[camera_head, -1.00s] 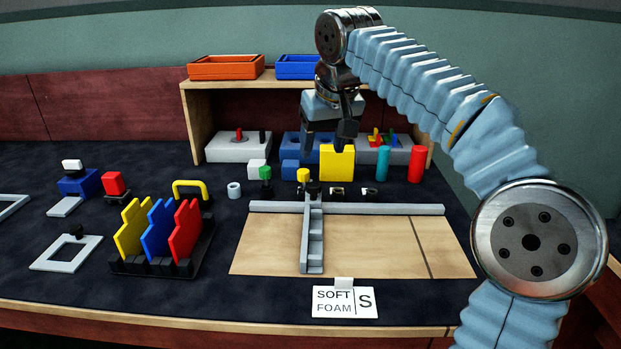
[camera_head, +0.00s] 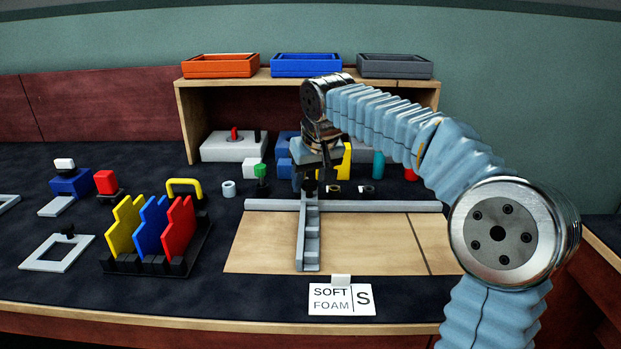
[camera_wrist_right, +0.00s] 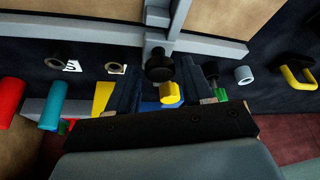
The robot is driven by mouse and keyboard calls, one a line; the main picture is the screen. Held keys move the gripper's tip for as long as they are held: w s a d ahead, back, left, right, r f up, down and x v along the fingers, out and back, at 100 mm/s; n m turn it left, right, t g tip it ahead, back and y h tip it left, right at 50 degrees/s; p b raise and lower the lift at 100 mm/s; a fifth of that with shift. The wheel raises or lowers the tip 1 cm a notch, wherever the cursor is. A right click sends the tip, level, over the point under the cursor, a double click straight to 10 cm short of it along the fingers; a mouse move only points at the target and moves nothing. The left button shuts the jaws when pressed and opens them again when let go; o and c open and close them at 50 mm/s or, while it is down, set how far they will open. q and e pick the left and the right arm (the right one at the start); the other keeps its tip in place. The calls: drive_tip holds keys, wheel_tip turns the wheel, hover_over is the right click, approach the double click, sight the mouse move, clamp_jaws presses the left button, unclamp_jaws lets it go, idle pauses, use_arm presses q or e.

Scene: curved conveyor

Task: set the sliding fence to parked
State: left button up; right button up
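The sliding fence (camera_head: 308,240) is a grey bar lying front to back across a wooden board (camera_head: 370,240). Its back end meets a long grey rail (camera_head: 390,206). A black knob (camera_wrist_right: 158,66) tops the fence's rail end in the right wrist view. My right gripper (camera_head: 310,172) is low over the rail end of the fence. In the right wrist view my right gripper (camera_wrist_right: 166,72) is open, with its fingers on either side of the knob, apart from it. In the head view the gripper partly hides the knob. My left gripper is out of view.
A dark line (camera_head: 417,244) crosses the board to the fence's right. Small cylinders and a yellow block (camera_head: 346,160) stand close behind the rail. A black rack (camera_head: 200,240) with coloured plates is at left. A "SOFT FOAM S" card (camera_head: 342,299) stands in front.

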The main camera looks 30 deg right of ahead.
clamp_jaws()
drive_tip(key=shift+d, duration=0.1)
drive_tip(key=s+d, duration=0.3)
drive_tip(key=d, duration=0.1)
drive_tip(key=s+d, duration=0.2)
drive_tip(key=d, duration=0.3)
drive_tip(key=s+d+p, duration=0.1)
drive_tip(key=s+d, duration=0.2)
drive_tip(key=d, duration=0.2)
drive_tip(key=shift+s+r, duration=0.1)
drive_tip(key=shift+s, duration=0.25)
drive_tip(key=s+d, duration=0.1)
drive_tip(key=d, duration=0.1)
drive_tip(key=s+d, duration=0.2)
drive_tip(key=s+d+p, duration=0.1)
drive_tip(key=d, duration=0.2)
drive_tip(key=shift+s, duration=0.15)
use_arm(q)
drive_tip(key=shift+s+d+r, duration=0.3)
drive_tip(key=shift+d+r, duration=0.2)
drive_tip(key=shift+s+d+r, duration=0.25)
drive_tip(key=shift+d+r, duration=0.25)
use_arm(e)
drive_tip(key=shift+s+d, duration=0.3)
drive_tip(key=shift+d, duration=0.2)
drive_tip(key=shift+o, duration=0.8)
unclamp_jaws()
drive_tip(key=shift+d, duration=0.1)
drive_tip(key=shift+o, duration=0.4)
